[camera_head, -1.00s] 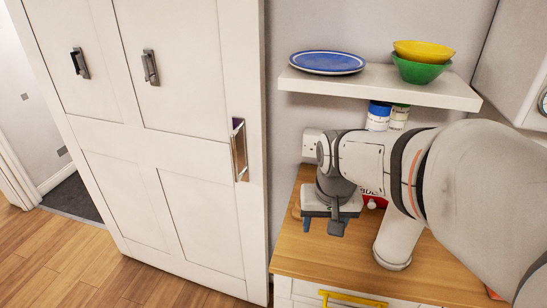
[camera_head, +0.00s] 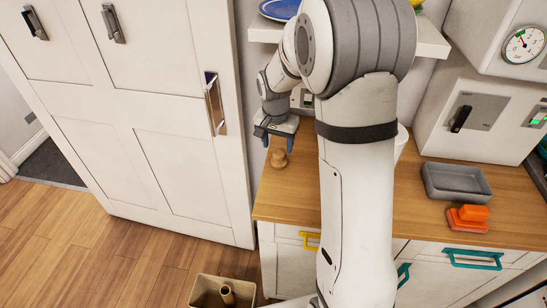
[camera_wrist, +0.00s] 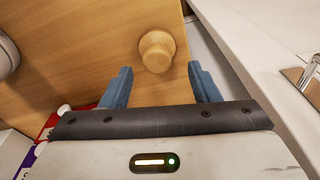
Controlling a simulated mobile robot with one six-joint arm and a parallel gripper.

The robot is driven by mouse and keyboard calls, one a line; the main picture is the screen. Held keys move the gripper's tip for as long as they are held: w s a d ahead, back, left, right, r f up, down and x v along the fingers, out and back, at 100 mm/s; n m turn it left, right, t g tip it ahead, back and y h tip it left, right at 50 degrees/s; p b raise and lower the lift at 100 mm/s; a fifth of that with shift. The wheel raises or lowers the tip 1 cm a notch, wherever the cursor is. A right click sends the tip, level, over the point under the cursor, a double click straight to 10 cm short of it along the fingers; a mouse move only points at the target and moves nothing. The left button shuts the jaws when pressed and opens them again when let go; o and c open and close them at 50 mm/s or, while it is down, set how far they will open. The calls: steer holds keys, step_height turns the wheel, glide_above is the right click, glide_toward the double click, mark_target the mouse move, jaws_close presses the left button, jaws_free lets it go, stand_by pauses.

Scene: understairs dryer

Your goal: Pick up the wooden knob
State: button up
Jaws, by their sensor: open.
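The wooden knob (camera_head: 278,158) is a small, light brown, rounded piece on the wooden countertop (camera_head: 275,205), near its left edge. In the wrist view the knob (camera_wrist: 157,51) shows its round top, ahead of the gap between the two blue fingers. My gripper (camera_head: 276,144) is open and empty, just above and behind the knob in the head view. It also shows in the wrist view (camera_wrist: 160,80), with its fingers apart on either side of the gap. The fingers do not appear to touch the knob.
A grey tray (camera_head: 455,183) and an orange object (camera_head: 468,217) sit on the counter at right. White cabinet doors (camera_head: 160,130) stand left of the counter. A shelf (camera_head: 265,32) hangs above. A beige bin (camera_head: 222,290) holding a brown object is on the floor.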

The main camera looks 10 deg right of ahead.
mark_target(279, 152)
steer(key=f, duration=0.4)
steer(key=shift+w+d+f+p, duration=0.25)
steer(key=shift+f+p, duration=0.05)
steer(key=shift+p, duration=0.05)
steer(key=shift+c, duration=0.2)
steer(key=c, duration=1)
